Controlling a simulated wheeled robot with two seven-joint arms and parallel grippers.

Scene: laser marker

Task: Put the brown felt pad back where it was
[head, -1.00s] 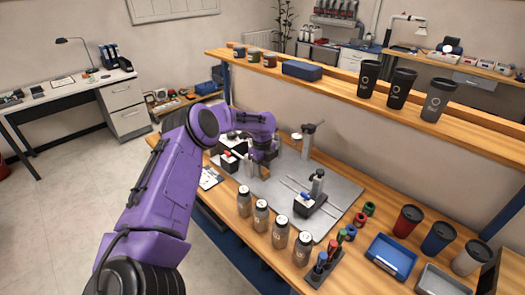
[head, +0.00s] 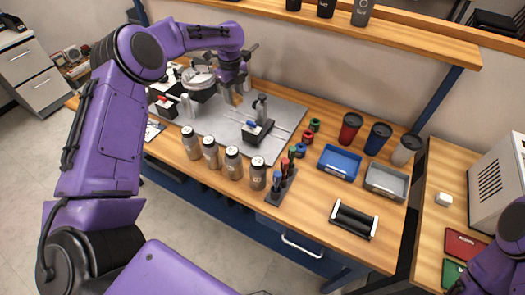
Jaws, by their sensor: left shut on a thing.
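My left gripper (head: 234,97) points down over the grey metal plate (head: 205,122), behind the small black-and-silver fixture (head: 258,126). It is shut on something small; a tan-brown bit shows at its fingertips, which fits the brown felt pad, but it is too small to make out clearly. I cannot tell whether it touches the plate. My right gripper is out of view; only a purple part of my right arm shows at the lower right edge.
Several grey bottles (head: 211,153) line the plate's front edge. A pen rack (head: 281,187), blue tray (head: 339,162), grey tray (head: 385,182) and black roller stand (head: 353,220) stand to the right. Tumblers (head: 378,138) stand behind the trays. A shelf overhangs the back.

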